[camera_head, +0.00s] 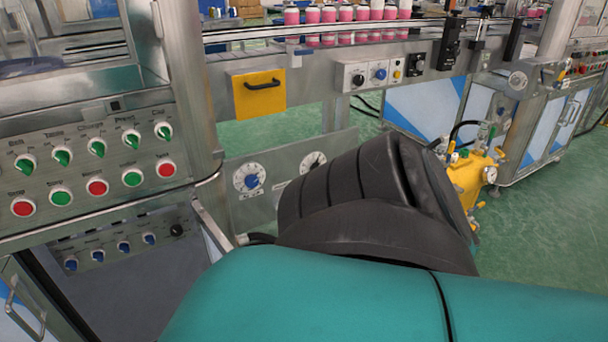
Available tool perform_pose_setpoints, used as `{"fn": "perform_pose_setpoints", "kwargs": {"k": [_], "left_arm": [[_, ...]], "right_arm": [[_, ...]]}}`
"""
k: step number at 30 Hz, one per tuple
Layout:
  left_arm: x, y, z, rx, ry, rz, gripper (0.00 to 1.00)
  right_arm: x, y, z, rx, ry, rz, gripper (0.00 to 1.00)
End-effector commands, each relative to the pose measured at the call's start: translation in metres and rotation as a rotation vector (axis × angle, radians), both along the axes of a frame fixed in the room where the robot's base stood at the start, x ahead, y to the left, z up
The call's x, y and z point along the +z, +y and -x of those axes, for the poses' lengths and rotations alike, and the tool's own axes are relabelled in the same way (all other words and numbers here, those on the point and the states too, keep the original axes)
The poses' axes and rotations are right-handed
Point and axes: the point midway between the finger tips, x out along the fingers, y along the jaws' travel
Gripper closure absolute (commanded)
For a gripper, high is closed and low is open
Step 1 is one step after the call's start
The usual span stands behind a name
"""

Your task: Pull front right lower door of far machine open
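Neither of my grippers shows; a teal and black link of my own arm fills the lower middle and hides what lies behind it. Lower doors with blue and white panels show on the machine at the far right; one door (545,131) looks shut, and another beside it (575,118) has a handle. At the lower left, the near machine has an open lower cabinet (130,290). A door with a metal handle (24,312) stands at its left side, and a narrow blue-white door edge (212,240) shows at its right. I cannot tell which door the task names.
A control panel (95,170) with green and red buttons is at the left. A conveyor (320,28) carries several pink and white cans along the back. A yellow panel with a black handle (258,93) hangs below it. A yellow unit (472,178) stands on the green floor, which is clear at right.

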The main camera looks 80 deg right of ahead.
Motion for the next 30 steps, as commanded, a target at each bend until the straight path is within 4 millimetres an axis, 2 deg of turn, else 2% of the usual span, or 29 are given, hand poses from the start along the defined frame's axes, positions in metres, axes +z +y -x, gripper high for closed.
{"fn": "perform_pose_setpoints", "kwargs": {"k": [17,18,22,30], "left_arm": [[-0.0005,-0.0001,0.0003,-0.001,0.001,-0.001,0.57],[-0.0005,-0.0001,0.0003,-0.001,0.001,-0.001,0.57],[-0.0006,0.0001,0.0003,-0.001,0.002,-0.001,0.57],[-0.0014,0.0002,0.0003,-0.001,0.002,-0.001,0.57]], "right_arm": [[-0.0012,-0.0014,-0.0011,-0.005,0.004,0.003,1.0],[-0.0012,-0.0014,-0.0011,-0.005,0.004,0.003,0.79],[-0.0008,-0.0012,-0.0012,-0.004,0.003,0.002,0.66],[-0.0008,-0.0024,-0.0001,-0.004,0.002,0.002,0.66]]}}
